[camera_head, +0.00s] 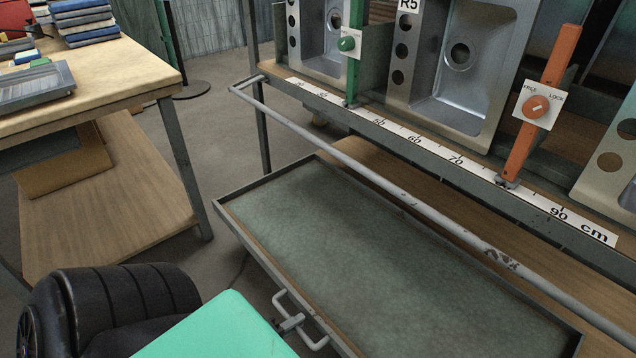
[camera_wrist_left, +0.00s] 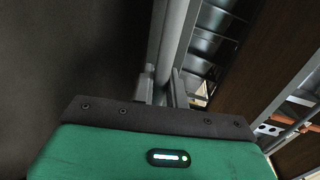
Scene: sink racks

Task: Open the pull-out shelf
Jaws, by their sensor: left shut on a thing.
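The pull-out shelf (camera_head: 345,245) is a shallow grey-rimmed tray with a greenish flat surface. In the head view it sticks out from under the sink rack, past the long front rail. A grey U-shaped handle (camera_head: 312,341) is on its front edge. My left gripper (camera_head: 291,323) reaches in from the lower left with its green body and is at the handle. In the left wrist view its fingers (camera_wrist_left: 161,88) are closed around a grey bar, the handle. The green body hides part of the shelf's front edge. My right gripper is not in view.
A grey rail (camera_head: 370,175) runs along the rack front above the shelf. Steel sinks (camera_head: 460,60), a centimetre scale (camera_head: 430,147) and an orange post with a lock knob (camera_head: 540,95) stand above. A wooden table (camera_head: 110,75) is at left, with bare floor between.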

